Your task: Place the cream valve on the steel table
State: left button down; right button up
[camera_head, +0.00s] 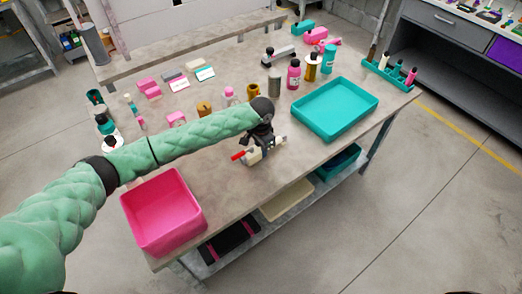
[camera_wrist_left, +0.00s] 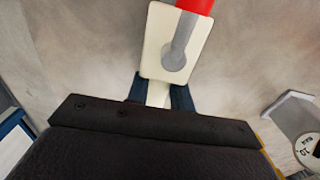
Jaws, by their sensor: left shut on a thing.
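The cream valve (camera_head: 254,157) has a red lever and sits at the front middle of the steel table (camera_head: 225,175). My left gripper (camera_head: 259,148) comes down on it from above and is shut on it. In the left wrist view, the cream valve (camera_wrist_left: 172,45) shows its grey stem and red handle, with its lower part between the dark fingers (camera_wrist_left: 164,95). The valve is at or just above the table top; I cannot tell if it touches. My right gripper is not in view.
A pink bin (camera_head: 163,212) stands at the table's front left corner. A teal tray (camera_head: 335,108) lies to the right. Several bottles, including a pink one (camera_head: 293,75), and small parts stand behind the gripper. Bare table surrounds the valve at the front.

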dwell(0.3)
pick_arm(q)
jog(key=c, duration=1.2)
grip_release()
jog(key=shift+c, duration=0.2)
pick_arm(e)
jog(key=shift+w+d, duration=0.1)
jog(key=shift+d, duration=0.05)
pick_arm(q)
jog(key=shift+r, duration=0.45)
notch_tip(320, 180, up, 11)
jog(key=b, duration=0.3)
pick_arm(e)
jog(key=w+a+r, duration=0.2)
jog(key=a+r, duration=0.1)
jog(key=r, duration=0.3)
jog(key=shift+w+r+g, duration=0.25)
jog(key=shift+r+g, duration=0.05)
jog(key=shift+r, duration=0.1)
pick_arm(q)
jog(key=shift+r, duration=0.2)
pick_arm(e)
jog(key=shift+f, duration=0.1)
